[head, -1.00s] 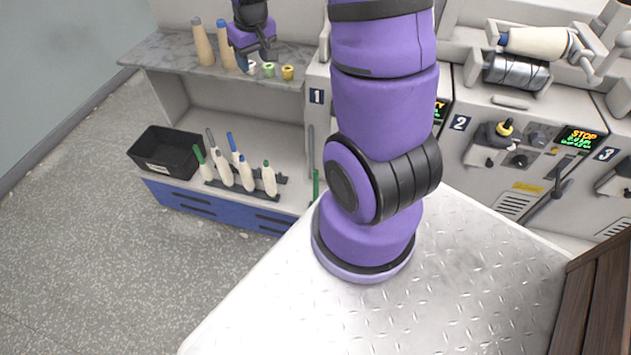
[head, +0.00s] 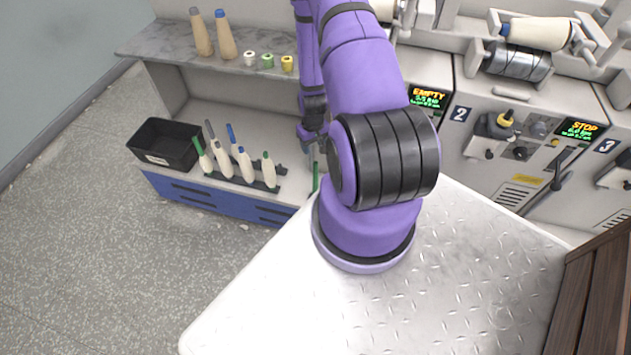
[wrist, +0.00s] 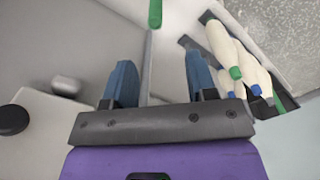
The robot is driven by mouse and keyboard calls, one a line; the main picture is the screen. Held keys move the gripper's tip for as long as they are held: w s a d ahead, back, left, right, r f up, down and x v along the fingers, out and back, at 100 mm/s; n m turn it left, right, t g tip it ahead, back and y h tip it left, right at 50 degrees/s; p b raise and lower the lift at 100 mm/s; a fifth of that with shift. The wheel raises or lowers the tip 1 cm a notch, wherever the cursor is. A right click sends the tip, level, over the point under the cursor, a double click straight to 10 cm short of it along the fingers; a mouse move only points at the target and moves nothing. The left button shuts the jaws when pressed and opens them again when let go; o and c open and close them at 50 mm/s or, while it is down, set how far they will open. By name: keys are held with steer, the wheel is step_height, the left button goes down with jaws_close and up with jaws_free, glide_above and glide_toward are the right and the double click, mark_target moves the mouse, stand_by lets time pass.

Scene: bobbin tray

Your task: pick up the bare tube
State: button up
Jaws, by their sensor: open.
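A slim green rod-like piece (head: 315,177) with no yarn on it stands upright beside the machine, right of the bobbin tray. In the wrist view a green end (wrist: 155,13) shows at the top, ahead of the gap between my fingers. I cannot tell for sure that it is the bare tube. The dark bobbin tray (head: 272,188) holds several yarn-wound bobbins (head: 246,165) with green, blue and grey tips. My gripper (head: 310,138) is open and empty, pointing down above and near the green piece; the wrist view shows its two blue fingers apart (wrist: 159,62).
A black bin (head: 167,145) stands left of the tray on the lower shelf. The upper shelf (head: 165,40) carries two tan cones (head: 226,36) and several small spools (head: 267,61). Machine 1's body is close on my gripper's right, partly hidden by my arm.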

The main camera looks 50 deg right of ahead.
mark_target(316, 168)
steer(key=shift+s+f, duration=0.5)
steer(key=shift+f, duration=0.4)
step_height(316, 168, down, 10)
steer(key=shift+d+f, duration=0.1)
steer(key=shift+f, duration=0.15)
jaws_close()
